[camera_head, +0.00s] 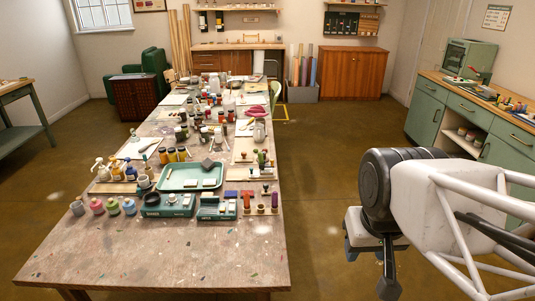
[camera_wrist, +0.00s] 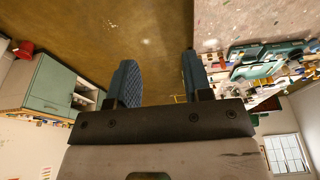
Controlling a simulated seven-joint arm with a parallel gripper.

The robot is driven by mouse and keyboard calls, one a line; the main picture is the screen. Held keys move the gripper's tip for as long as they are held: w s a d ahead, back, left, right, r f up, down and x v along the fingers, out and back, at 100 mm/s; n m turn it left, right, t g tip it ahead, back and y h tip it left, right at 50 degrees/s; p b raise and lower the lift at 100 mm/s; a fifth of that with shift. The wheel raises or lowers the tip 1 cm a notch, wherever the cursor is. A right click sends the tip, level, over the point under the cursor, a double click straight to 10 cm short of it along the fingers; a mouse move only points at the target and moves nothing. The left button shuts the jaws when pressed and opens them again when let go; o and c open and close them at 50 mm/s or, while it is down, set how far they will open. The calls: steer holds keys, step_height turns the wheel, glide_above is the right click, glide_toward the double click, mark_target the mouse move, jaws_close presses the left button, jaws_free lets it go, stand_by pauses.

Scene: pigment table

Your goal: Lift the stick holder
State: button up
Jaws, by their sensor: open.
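I cannot tell for certain which thing is the stick holder. A group of small upright red, purple and orange pieces (camera_head: 260,205) stands near the front right of the long table (camera_head: 150,250); it may be sticks in a holder, but it is too small to tell. My gripper (camera_head: 372,266) is open and empty, out to the right of the table and away from everything on it. In the wrist view my gripper (camera_wrist: 160,78) has its two blue fingers spread, with bare floor between them.
A green tray (camera_head: 193,177), two green scales and several small coloured pots (camera_head: 112,207) crowd the table near that group. Bottles and jars fill the table behind. The table's front strip is clear. A green cabinet (camera_head: 460,115) stands at the right wall. Open floor lies between.

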steer(key=w+a+r+m+g+y, duration=0.1)
steer(key=w+r+m, duration=0.15)
steer(key=w, duration=0.75)
steer(key=w+a+r+m, duration=0.1)
steer(key=w+r, duration=0.3)
steer(key=w, duration=0.6)
steer(key=m+g+y, duration=0.3)
steer(key=m, duration=0.7)
glide_above(272, 160)
steer(key=w+d, duration=0.2)
steer(key=d, duration=0.2)
step_height(272, 160, down, 27)
steer(key=shift+s+a, duration=0.15)
steer(key=shift+a, duration=0.1)
steer(key=shift+f, duration=0.1)
steer(key=shift+x, duration=3.8)
steer(key=shift+s+a, duration=0.1)
steer(key=shift+s, duration=0.05)
jaws_close()
